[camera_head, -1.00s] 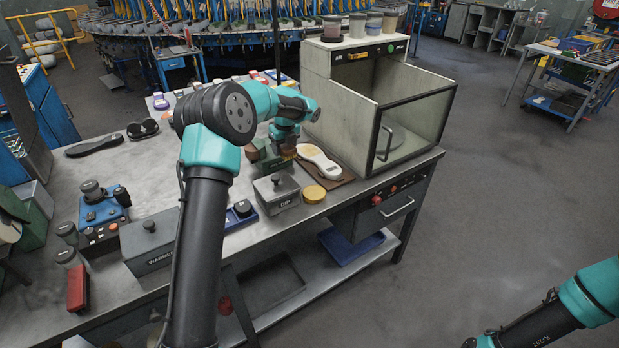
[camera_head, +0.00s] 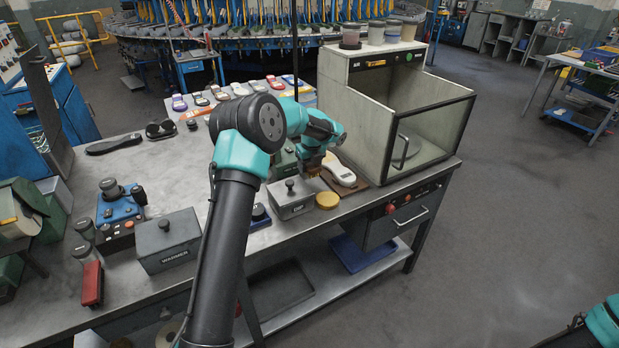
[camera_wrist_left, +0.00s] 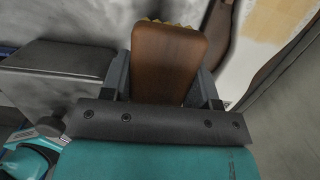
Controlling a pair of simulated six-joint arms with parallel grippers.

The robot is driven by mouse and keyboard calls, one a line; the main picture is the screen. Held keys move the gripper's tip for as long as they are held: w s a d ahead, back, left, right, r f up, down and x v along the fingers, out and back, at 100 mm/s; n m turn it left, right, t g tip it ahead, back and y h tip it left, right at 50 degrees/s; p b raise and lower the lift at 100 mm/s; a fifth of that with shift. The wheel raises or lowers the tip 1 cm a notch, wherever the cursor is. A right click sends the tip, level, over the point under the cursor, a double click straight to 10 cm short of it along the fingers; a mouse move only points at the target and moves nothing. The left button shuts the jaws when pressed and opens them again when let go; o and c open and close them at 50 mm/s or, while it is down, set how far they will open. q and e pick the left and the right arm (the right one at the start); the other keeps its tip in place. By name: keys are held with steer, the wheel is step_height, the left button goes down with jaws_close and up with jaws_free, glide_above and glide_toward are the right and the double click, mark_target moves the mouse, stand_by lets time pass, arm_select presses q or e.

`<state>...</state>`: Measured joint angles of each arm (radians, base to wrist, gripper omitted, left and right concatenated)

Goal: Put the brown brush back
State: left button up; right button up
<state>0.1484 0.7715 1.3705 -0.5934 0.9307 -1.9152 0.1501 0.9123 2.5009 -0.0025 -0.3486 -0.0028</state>
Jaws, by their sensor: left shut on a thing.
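The brown brush (camera_wrist_left: 165,60) is a wooden block with pale bristles along its far edge. It sits between the fingers of my left gripper (camera_wrist_left: 163,78) in the left wrist view. My left gripper (camera_head: 314,164) is shut on it above the bench, just left of the white sole (camera_head: 339,171) and behind the grey lidded box (camera_head: 290,202). In the head view the arm hides much of the brush; only a small yellowish-brown part shows beneath the gripper.
The open-topped booth (camera_head: 435,120) rises to the right. The grey warmer box (camera_head: 167,240) and a blue control unit (camera_head: 118,207) stand at left.

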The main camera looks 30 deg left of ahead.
mark_target(310, 182)
arm_select(q)
steer(key=shift+f, duration=0.15)
steer(key=shift+f, duration=2.4)
steer(key=shift+f, duration=0.15)
steer(key=o, duration=0.9)
steer(key=r, duration=0.4)
steer(key=d+r, duration=0.1)
steer(key=r, duration=0.3)
steer(key=s+r, duration=0.1)
steer(key=r, duration=0.3)
steer(key=shift+d+r, duration=0.1)
steer(key=shift+d, duration=0.2)
